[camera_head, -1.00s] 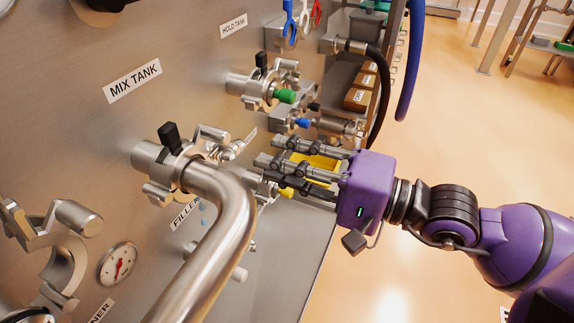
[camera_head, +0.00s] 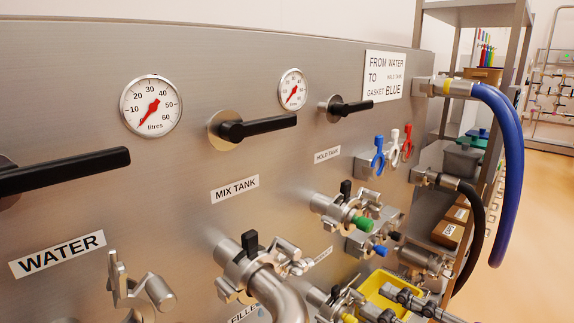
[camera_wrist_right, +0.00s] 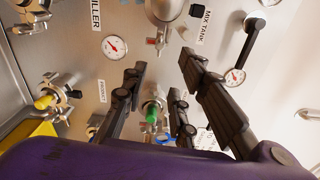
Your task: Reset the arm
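My right gripper (camera_head: 395,305) shows only by its grey fingers at the bottom right edge of the head view, by the yellow bin (camera_head: 385,285). In the right wrist view, the fingers of my right gripper (camera_wrist_right: 163,82) are spread apart with nothing between them. The valve with the green tip (camera_wrist_right: 152,112) lies beyond them, and I cannot tell the distance. The rest of the right arm is out of the head view. My left gripper is in neither view.
The steel panel carries a MIX TANK label (camera_head: 235,189), a black-handled lever (camera_head: 257,127), a gauge (camera_head: 151,105) and a bent steel pipe (camera_head: 280,295). A blue hose (camera_head: 512,160) hangs at the right; open floor lies beyond.

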